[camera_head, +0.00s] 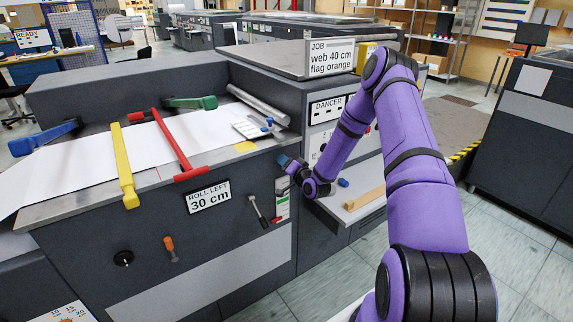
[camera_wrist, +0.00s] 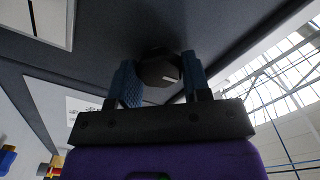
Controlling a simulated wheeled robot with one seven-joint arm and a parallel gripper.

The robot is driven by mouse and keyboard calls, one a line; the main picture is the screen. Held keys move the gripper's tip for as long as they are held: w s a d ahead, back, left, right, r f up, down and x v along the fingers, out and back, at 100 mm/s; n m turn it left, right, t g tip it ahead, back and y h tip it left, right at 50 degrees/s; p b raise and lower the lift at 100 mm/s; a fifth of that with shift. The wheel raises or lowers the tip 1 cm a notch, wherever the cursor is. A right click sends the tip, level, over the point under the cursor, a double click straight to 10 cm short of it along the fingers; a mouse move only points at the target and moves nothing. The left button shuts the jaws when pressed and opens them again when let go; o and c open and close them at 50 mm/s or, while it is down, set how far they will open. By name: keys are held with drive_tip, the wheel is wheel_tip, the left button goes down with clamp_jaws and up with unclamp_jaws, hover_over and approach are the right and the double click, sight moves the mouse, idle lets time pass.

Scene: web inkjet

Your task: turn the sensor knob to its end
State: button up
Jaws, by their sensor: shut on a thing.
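The sensor knob (camera_wrist: 157,68) is a dark, faceted knob with a short pale mark on its face. It sits on a dark panel in the wrist view. My gripper (camera_wrist: 160,80) has one blue finger on each side of the knob and is shut on it. In the head view my gripper (camera_head: 287,163) is at the right end of the dark machine front, beside the web table. The knob cannot be made out there, as the gripper hides it.
A shelf with a wooden block (camera_head: 364,199) is at right.

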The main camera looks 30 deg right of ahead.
drive_tip(key=shift+f+m, duration=0.1)
drive_tip(key=shift+m, duration=0.5)
drive_tip(key=o, duration=0.9)
drive_tip(key=shift+o, duration=0.2)
drive_tip(key=s, duration=1.1)
drive_tip(key=shift+d, duration=0.2)
drive_tip(key=shift+w, duration=0.1)
